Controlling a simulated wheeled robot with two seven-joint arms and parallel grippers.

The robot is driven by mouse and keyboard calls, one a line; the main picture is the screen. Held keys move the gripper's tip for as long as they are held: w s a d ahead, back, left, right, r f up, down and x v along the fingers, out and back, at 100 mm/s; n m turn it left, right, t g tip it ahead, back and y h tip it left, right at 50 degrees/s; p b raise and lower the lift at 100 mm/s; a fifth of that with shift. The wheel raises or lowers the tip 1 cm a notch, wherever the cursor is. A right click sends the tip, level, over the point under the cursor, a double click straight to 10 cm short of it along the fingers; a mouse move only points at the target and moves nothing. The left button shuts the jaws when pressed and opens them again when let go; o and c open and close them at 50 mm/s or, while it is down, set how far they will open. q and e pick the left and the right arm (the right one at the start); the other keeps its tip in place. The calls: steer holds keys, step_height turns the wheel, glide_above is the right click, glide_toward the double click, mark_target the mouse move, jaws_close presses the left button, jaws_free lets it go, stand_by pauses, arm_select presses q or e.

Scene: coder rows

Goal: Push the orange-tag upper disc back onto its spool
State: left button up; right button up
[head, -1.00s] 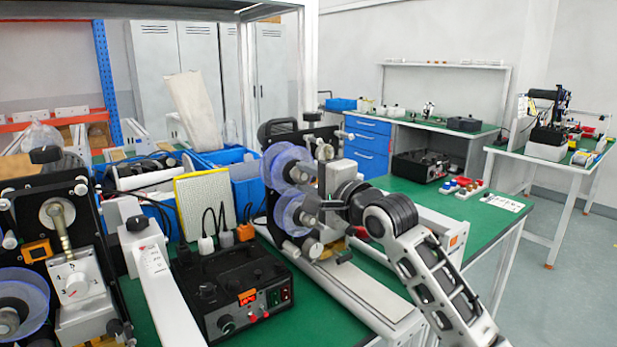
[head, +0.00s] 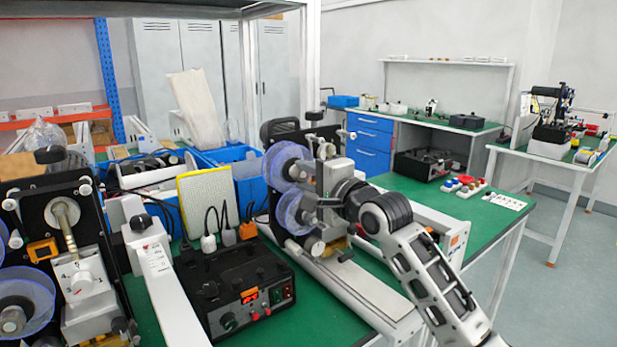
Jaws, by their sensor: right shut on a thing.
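The machine with an orange tag (head: 454,240) on its white rail stands mid-bench. It carries two clear bluish discs on its left side: an upper disc (head: 287,163) and a lower disc (head: 298,212). The upper disc overlaps the top of the lower one, and I cannot tell how far either sits along its spool. My left gripper is not in view.
A black power box (head: 235,290) with a lit display stands left of the machine. A second machine (head: 70,240) with a clear disc is at the far left.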

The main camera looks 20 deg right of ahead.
steer(key=o, duration=1.1)
steer(key=shift+r, duration=0.1)
steer(key=shift+o, duration=0.3)
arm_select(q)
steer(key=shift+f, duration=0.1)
arm_select(e)
steer(key=b+v, duration=0.2)
steer(key=v, duration=1.3)
steer(key=s+a+f+n+g+h, duration=0.1)
steer(key=s+f+n+g, duration=0.15)
steer(key=f, duration=0.85)
steer(key=s+a+f+n+g+h, duration=0.15)
steer(key=f+n, duration=0.25)
steer(key=f, duration=0.8)
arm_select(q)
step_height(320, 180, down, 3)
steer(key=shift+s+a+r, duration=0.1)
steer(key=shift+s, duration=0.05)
arm_select(e)
steer(key=s+a+f+n+g, duration=0.1)
steer(key=s+a+f+n, duration=0.2)
steer(key=s+f+n, duration=0.2)
steer(key=s+a+f+n+g, duration=0.1)
steer(key=s+a+f+n, duration=0.2)
steer(key=s+f, duration=0.8)
steer(key=shift+s+f+n+g, duration=0.15)
steer(key=shift+f+n+g, duration=0.25)
steer(key=shift+n, duration=0.45)
